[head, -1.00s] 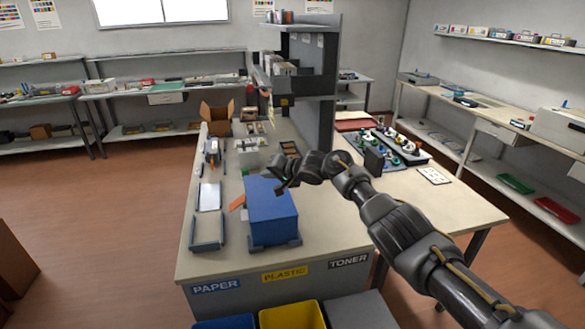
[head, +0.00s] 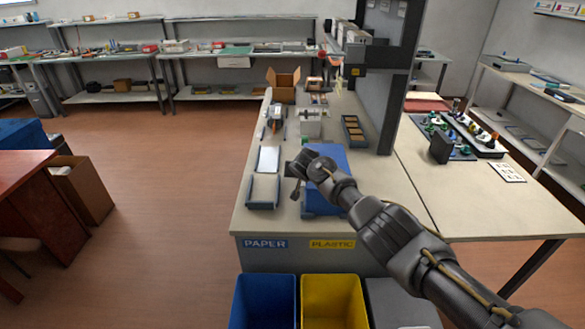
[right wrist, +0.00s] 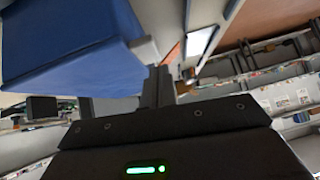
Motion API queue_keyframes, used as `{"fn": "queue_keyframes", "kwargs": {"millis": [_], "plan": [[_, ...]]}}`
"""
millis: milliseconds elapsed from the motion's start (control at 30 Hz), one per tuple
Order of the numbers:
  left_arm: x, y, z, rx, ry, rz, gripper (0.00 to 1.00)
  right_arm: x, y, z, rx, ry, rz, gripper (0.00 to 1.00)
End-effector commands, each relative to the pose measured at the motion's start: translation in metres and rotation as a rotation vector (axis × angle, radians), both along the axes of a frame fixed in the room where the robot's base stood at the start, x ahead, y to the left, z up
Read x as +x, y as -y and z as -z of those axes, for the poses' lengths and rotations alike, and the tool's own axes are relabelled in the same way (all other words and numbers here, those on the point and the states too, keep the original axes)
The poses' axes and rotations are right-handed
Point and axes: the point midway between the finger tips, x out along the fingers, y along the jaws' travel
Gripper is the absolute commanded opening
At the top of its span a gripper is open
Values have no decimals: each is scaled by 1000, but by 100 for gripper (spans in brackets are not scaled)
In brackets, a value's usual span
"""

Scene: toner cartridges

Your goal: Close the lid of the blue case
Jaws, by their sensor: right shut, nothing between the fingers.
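The blue case (head: 331,190) stands near the front end of the bench. It shows as a blue block with grey parts at its base, and my right forearm covers part of it. I cannot tell its lid apart from its body. My right gripper (head: 294,171) is at the case's upper left side, shut and empty. In the right wrist view the shut fingers (right wrist: 158,86) are close beside the blue case (right wrist: 70,50), which fills the upper left. I cannot tell whether they touch it. My left gripper is not in view.
A grey tray (head: 263,205) and a pale flat panel (head: 268,160) lie left of the case. An open cardboard box (head: 284,88) stands farther back. A tall grey shelf unit (head: 383,85) rises behind. Blue (head: 266,280) and yellow (head: 331,280) bins stand below the front edge.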

Motion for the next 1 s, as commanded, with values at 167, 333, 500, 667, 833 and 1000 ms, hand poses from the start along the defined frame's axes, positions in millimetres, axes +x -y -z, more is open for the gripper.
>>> {"fn": "queue_keyframes", "kwargs": {"millis": [167,333,500,667,833,1000], "plan": [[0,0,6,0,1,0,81,-1,9,13,4,0,13,0],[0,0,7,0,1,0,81,-1,13,17,3,0,18,0],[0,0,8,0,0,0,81,-2,13,19,3,-3,20,0],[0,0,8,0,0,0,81,-2,13,21,2,-5,19,0],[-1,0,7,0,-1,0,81,-3,13,21,2,-7,19,0],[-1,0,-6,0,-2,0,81,-3,12,7,3,-6,18,0]]}}
